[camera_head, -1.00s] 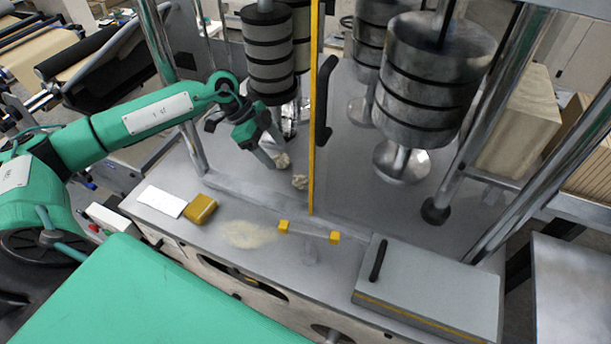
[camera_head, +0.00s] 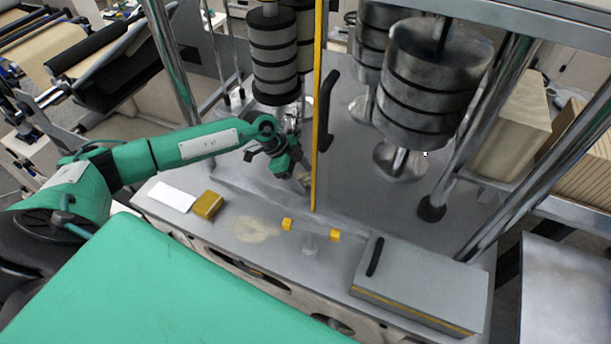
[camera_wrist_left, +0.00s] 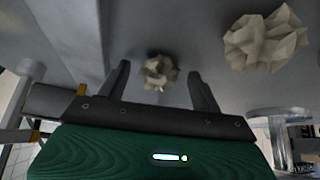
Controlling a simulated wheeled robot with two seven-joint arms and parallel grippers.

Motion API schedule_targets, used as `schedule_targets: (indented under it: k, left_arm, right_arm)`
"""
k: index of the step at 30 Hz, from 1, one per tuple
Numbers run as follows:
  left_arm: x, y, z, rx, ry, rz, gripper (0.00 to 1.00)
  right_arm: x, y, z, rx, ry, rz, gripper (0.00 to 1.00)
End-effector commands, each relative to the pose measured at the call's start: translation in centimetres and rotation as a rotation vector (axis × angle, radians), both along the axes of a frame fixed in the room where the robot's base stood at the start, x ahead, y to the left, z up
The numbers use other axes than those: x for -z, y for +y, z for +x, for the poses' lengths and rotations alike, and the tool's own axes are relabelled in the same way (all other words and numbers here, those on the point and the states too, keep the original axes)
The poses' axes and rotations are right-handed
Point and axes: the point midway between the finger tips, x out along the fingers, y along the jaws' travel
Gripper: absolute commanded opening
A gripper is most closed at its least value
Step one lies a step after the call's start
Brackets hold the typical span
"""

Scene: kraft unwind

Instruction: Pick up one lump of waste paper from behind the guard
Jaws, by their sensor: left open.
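A small crumpled lump of beige waste paper (camera_wrist_left: 160,72) lies between the two fingers of my left gripper in the left wrist view, with the fingers apart on either side of it. A larger lump (camera_wrist_left: 265,40) lies to the right, outside the fingers. In the head view my left gripper (camera_head: 303,182) is low over the grey deck, beside the yellow upright edge of the guard (camera_head: 318,110); the lumps are hard to make out there. I cannot tell whether the fingers touch the lump. My right gripper is not in view.
Stacked dark rollers (camera_head: 273,60) hang just above and behind my left gripper, and metal rollers (camera_head: 425,85) stand to the right. A black handle (camera_head: 327,105) sits on the guard. A yellow block (camera_head: 208,204) and a white card (camera_head: 171,196) lie on the front ledge.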

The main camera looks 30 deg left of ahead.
Motion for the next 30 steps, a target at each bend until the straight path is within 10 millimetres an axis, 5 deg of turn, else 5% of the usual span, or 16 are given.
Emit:
schedule_targets:
  k: [5,12,30]
  left_arm:
    - [0.08,0.01,-0.01,0.000,0.000,0.001,0.66]
    - [0.05,0.02,-0.03,0.000,0.000,0.001,0.19]
    - [-0.49,0.05,0.02,0.000,0.000,0.000,0.17]
  right_arm:
    - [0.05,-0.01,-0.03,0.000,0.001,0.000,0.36]
    - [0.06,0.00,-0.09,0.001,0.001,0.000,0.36]
    - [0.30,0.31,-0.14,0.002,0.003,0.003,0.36]
